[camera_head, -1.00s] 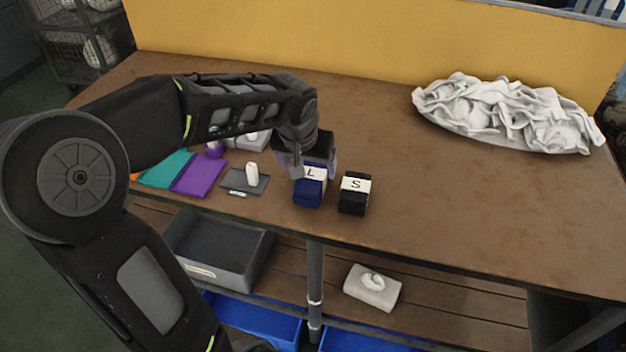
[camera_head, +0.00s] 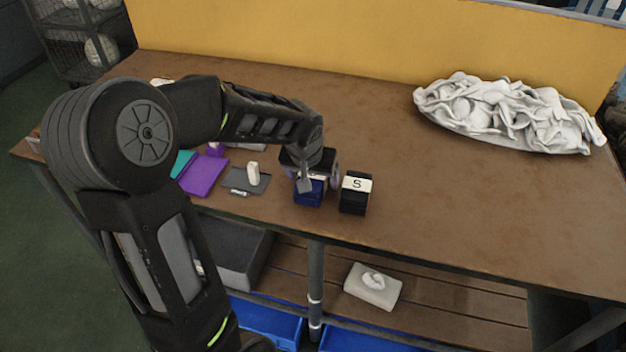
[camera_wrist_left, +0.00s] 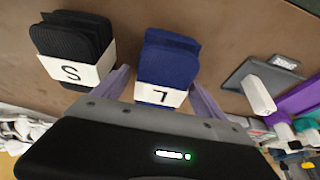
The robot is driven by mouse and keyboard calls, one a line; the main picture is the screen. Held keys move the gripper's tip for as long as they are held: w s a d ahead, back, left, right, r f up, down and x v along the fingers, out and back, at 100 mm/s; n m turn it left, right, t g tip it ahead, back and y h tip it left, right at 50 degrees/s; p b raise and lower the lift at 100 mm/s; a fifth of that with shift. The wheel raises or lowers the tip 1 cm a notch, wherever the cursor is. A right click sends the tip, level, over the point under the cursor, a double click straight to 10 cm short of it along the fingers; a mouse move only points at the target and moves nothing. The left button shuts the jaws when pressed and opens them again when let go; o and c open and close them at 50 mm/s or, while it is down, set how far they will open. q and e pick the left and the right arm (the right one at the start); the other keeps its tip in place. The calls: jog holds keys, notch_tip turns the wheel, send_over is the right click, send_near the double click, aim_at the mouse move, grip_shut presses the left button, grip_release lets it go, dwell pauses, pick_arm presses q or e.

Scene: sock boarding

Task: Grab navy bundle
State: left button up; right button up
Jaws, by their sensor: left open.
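The navy bundle (camera_head: 308,194) with a white band stands near the table's front edge, partly covered by my left gripper in the head view. In the left wrist view the navy bundle (camera_wrist_left: 168,62) shows its band marked L. My left gripper (camera_head: 318,180) is open above it. In the left wrist view the left gripper's (camera_wrist_left: 160,88) two pale purple fingers lie on either side of the bundle. I cannot tell whether they touch it. The black bundle (camera_head: 355,194), banded S, stands just to the right and also shows in the left wrist view (camera_wrist_left: 76,44). My right gripper is not in view.
A white heap of fabric (camera_head: 508,115) lies at the back right. The table's right front is clear. Bins and a white box (camera_head: 373,288) are below.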

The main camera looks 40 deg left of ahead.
pick_arm(q)
jog(key=shift+c, duration=0.3)
jog(key=c, duration=1.5)
